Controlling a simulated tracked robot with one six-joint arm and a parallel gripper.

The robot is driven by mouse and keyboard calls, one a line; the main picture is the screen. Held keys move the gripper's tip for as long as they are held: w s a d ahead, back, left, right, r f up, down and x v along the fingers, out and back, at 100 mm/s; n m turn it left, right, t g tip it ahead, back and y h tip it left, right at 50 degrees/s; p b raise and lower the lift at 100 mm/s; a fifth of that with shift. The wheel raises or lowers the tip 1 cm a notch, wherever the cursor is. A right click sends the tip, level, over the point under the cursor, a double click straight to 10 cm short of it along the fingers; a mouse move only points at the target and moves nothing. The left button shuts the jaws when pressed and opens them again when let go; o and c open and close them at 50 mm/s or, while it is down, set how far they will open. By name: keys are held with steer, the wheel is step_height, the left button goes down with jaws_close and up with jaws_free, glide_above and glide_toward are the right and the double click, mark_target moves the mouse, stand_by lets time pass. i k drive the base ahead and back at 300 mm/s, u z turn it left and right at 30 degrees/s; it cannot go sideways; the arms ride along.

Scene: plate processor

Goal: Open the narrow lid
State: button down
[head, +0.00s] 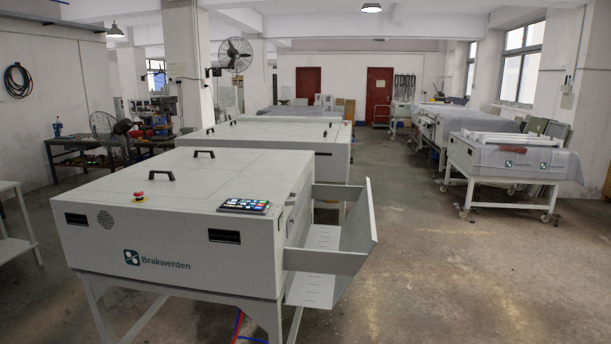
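The plate processor (180,262) is a large light-grey box on legs, marked "Brakwerden", at the left and centre of the head view. Its flat top (215,185) appears closed, with thin, faint seams. Two black handles stand on the top: a front-left handle (161,176) and a far handle (205,153). I cannot tell from the seams which top panel is the narrow lid. My gripper is not in view.
A red emergency button (139,196) and a control panel (245,206) sit on the processor's front edge. An open tray (318,262) juts from its right side. More machines stand behind. A covered wheeled table (512,160) stands right. Floor (440,270) at the right is clear.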

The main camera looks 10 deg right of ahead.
mark_target(271, 177)
steer(key=i, duration=1)
